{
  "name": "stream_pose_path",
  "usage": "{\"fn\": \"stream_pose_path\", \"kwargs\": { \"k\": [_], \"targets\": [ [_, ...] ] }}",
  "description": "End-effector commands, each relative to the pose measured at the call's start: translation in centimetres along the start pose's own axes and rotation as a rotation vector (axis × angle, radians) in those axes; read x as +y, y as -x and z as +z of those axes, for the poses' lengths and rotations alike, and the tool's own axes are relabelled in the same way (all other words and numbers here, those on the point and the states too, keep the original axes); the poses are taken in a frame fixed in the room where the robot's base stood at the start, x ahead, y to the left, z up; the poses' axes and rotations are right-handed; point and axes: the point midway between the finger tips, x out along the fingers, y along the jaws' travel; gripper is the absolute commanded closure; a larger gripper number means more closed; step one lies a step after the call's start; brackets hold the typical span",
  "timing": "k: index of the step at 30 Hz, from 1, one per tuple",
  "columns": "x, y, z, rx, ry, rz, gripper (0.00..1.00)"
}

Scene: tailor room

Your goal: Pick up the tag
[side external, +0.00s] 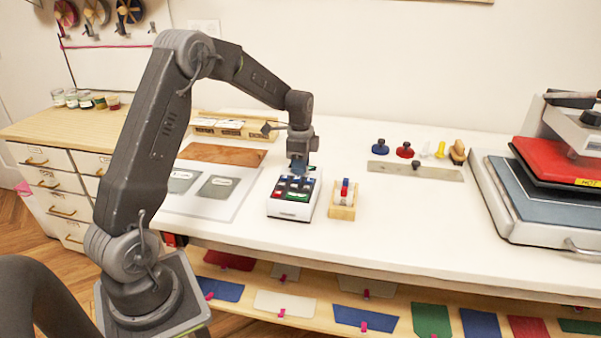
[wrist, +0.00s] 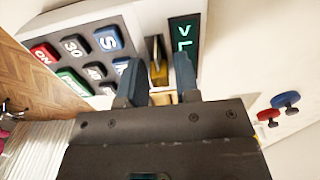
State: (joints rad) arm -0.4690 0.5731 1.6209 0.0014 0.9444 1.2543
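My gripper (side external: 299,166) points down over the back part of a white keypad device (side external: 291,214) with blue, red, green and dark keys. In the wrist view my gripper (wrist: 159,66) has its two blue-grey fingers apart. A thin yellow-gold piece with a dark edge (wrist: 158,70) shows in the gap between them. It may be the tag, but I cannot tell for sure. Whether either finger touches it is unclear. A dark green display (wrist: 187,32) with light characters lies just beyond the right finger. In the side view the fingers hide what lies beneath them.
A small wooden holder (side external: 342,211) with a red and blue piece stands right of the device. A mat with grey cards (side external: 217,186) lies to the left. Blue and red knobs (side external: 404,151) stand at the back. A heat press (side external: 548,226) fills the right end.

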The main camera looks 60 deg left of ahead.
Motion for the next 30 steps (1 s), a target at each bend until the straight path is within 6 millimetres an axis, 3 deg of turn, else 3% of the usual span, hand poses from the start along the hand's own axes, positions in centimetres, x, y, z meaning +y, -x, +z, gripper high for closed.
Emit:
{"fn": "stream_pose_path", "kwargs": {
  "k": [2, 12, 23, 30],
  "targets": [
    [0.0, 0.0, 0.0, 0.0, 0.0, 0.0, 0.7],
    [0.0, 0.1, 0.0, 0.0, 0.0, 0.0, 1.0],
    [0.0, 0.4, 0.0, 0.0, 0.0, 0.0, 1.0],
    [-0.1, 2.9, 0.0, 0.001, 0.0, -0.002, 1.0]
  ]
}}
